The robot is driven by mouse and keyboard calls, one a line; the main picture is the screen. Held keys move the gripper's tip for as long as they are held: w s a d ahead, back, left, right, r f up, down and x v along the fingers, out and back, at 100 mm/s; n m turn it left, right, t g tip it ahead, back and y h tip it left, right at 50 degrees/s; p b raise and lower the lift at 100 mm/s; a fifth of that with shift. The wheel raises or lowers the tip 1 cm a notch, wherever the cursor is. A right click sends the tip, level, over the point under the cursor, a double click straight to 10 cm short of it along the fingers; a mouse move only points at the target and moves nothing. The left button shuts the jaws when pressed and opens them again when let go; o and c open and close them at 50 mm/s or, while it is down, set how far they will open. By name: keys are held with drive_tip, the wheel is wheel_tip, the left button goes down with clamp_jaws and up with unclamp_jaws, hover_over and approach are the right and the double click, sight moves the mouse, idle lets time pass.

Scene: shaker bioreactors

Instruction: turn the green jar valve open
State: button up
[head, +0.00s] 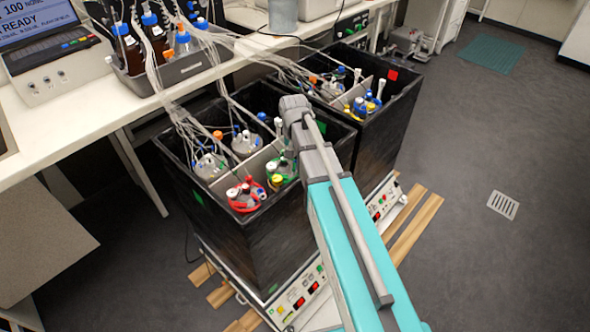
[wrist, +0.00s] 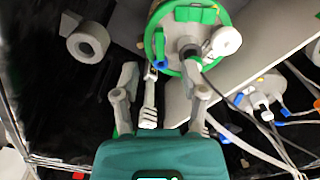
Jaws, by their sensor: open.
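The green jar (wrist: 168,20) shows at the top of the wrist view, with a green ring around its lid. A green piece that looks like the valve handle (wrist: 195,13) lies across the lid. A dark port, a white round cap (wrist: 225,41) and a small blue part are also on it. My gripper (wrist: 162,85) is open and empty, with its fingers pointing at the jar's near edge. In the head view the green jar (head: 279,172) sits in the front black box, close left of my arm. My fingers are hidden there.
The black box (head: 225,228) also holds a red-ringed jar (head: 246,196) and other jars behind a grey divider. Thin tubes run from them to the bench (head: 60,125). A second black box (head: 385,125) stands behind. In the wrist view a grey ring-shaped part (wrist: 88,42) lies left.

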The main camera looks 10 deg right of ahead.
sight(294, 166)
drive_tip(key=shift+f+b, duration=2.1)
drive_tip(key=shift+f, duration=0.3)
clamp_jaws()
